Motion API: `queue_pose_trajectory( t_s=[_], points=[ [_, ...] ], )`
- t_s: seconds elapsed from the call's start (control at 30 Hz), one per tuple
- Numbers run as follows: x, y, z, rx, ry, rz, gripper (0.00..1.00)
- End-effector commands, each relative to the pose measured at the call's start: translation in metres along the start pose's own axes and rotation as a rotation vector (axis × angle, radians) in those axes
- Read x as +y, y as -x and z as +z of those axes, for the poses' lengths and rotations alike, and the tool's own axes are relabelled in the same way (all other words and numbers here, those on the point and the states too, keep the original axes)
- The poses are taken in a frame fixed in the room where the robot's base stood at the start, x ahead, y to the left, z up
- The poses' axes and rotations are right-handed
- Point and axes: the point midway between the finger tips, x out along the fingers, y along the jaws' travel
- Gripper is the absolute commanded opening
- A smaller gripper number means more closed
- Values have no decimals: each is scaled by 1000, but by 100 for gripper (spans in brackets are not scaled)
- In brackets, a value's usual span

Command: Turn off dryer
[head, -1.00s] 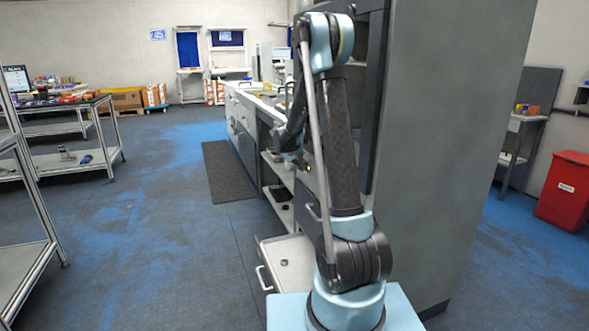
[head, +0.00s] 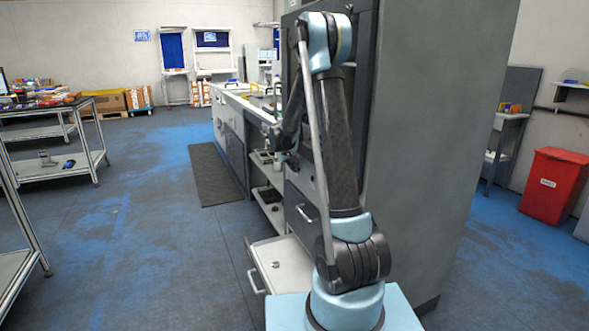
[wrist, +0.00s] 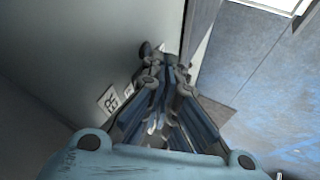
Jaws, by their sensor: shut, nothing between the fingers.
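A grey upright panel (wrist: 95,45) fills the left of the wrist view, with a white label (wrist: 108,99) ending in dark letters "ER". A dark rounded part (wrist: 145,50) shows at the panel's edge just beyond my fingertips; I cannot tell whether it is a dryer control or whether I touch it. My gripper (wrist: 163,72) is shut and empty, close to the panel. In the head view a tall grey cabinet (head: 425,150) stands behind my arm. No part there is clearly marked as the dryer, and my arm hides some of its front.
An open drawer (head: 282,262) juts out low beside my base. A long counter (head: 235,120) runs back beyond it. A dark mat (head: 213,175) lies on the floor. A red bin (head: 555,182) stands at right.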

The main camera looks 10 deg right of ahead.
Motion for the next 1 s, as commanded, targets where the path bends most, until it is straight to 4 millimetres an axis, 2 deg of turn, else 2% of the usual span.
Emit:
queue_pose_trajectory(
  t_s=[0.47,0.77,1.0],
  points=[
    [5,13,-7,1,1,0,0],
    [5,13,-8,1,1,0,0],
    [-5,19,-9,0,0,0,0]
  ],
)
